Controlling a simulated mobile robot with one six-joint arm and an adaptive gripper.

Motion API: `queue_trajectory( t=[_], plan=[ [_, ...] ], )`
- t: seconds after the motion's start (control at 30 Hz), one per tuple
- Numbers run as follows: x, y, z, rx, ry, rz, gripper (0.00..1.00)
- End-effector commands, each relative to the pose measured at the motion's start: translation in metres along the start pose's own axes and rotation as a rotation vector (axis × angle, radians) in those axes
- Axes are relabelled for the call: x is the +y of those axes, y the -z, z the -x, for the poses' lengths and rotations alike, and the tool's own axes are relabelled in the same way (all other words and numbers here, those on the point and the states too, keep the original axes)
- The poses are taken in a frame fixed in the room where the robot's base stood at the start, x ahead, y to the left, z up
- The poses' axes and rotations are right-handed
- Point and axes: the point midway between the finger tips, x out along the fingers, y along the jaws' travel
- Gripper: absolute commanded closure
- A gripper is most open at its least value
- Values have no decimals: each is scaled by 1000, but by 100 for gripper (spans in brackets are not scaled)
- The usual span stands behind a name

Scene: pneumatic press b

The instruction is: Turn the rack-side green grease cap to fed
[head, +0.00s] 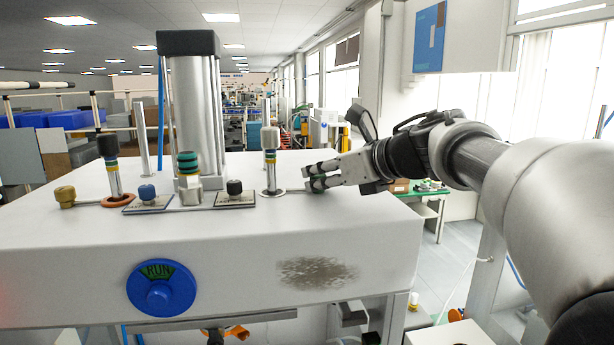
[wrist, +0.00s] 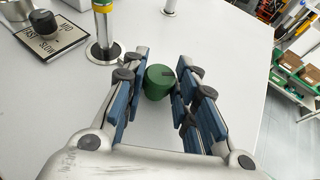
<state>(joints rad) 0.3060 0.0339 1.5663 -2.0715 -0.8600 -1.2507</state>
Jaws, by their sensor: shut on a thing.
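The green grease cap (wrist: 160,83) is a short round knob with a dark mark on its top, seen in the wrist view. It sits on the white press top between my two fingers. My gripper (wrist: 161,68) is shut on the cap, with one blue-padded finger on each side. In the head view my gripper (head: 313,178) reaches in from the right, low over the right end of the press top. There the fingers hide most of the cap. No fed marking is readable near it.
A grey-capped post (head: 270,160) stands just left of my gripper. A black knob (head: 234,188) and a blue knob (head: 147,193) sit on label plates farther left. A brass-coloured cap (head: 65,196) is at the far left. A blue RUN dial (head: 160,290) is on the front.

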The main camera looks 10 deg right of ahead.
Motion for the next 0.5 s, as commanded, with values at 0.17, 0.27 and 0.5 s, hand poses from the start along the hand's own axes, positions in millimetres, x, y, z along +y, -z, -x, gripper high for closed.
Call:
queue_trajectory(
  t=[0.17,0.27,0.5],
  plan=[
    [5,-2,0,-3,116,-45,97],
    [5,-2,0,-3,174,-69,97],
    [6,-2,0,-3,282,-111,97]
  ],
)
